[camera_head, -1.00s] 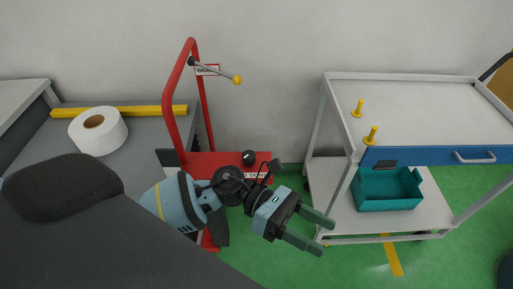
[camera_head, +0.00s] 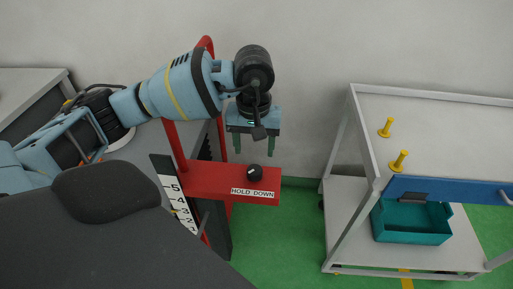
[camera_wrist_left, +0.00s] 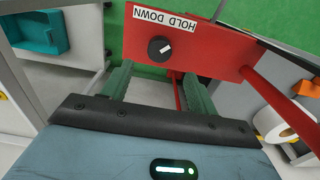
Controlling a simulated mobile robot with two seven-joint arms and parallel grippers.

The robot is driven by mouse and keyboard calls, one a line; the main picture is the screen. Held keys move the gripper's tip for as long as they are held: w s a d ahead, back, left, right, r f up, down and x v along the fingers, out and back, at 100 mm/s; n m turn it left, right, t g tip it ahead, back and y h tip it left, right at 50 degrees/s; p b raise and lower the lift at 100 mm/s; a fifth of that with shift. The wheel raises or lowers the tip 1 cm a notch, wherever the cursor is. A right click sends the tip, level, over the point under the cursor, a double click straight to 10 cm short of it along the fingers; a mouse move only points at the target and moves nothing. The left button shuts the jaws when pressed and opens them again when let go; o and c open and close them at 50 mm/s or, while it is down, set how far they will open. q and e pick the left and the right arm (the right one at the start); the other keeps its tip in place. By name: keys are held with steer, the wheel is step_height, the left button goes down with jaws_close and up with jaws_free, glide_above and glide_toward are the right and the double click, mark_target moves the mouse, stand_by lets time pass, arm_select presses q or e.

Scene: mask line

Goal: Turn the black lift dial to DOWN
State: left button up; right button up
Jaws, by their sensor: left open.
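The black lift dial (camera_head: 254,171) sits on the red panel (camera_head: 205,181) of the lift, just above a white label (camera_head: 253,193) reading HOLD DOWN. In the left wrist view the dial (camera_wrist_left: 160,49) has a white mark on its face. My left gripper (camera_head: 254,153) is open and empty, with its green fingers hanging just behind the dial in the head view. In the left wrist view the fingers (camera_wrist_left: 157,68) lie to either side below the dial, apart from it. My right gripper is not in view.
A white scale with numbers (camera_head: 175,194) stands left of the red panel. A red tube handle (camera_head: 206,43) rises behind my left arm. At right is a white cart (camera_head: 352,200) with yellow pegs (camera_head: 400,160) and a teal bin (camera_head: 412,237). Green floor (camera_head: 290,228) lies between.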

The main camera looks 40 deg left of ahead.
mark_target(254, 169)
arm_select(q)
steer(key=shift+s+f, duration=0.1)
steer(key=shift+f, duration=0.5)
step_height(254, 169, down, 7)
steer(key=shift+r, duration=0.2)
steer(key=shift+d, duration=0.1)
steer(key=c, duration=1)
